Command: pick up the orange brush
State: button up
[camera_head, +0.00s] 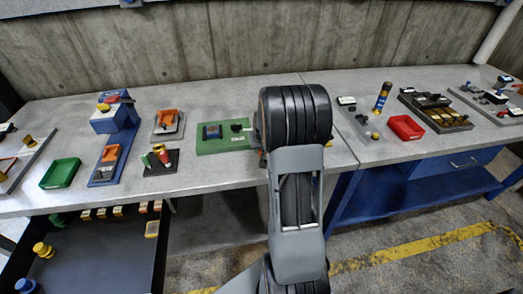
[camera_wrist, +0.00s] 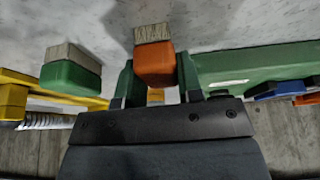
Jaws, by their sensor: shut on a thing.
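The orange brush (camera_wrist: 154,66) is in the wrist view, at the upper middle, with pale bristles pointing up in the picture. My gripper (camera_wrist: 156,78) has one finger on each side of the orange block and is shut on it. The brush's lower end is partly hidden by my gripper's body. In the head view, my own arm covers the gripper and the brush.
A green brush (camera_wrist: 70,72) lies just left of my gripper, by yellow parts (camera_wrist: 40,92). A green board (camera_wrist: 250,62) lies close on the right. In the head view, a red tray (camera_head: 406,128) and a green tray (camera_head: 60,173) stand on the grey bench.

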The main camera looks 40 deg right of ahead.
jog(key=shift+r, duration=0.15)
jog(key=shift+r, duration=0.6)
jog(key=s+a+r+b, duration=0.1)
jog(key=s+a+r, duration=0.7)
jog(key=s+r, duration=0.3)
jog(key=shift+a+r, duration=0.25)
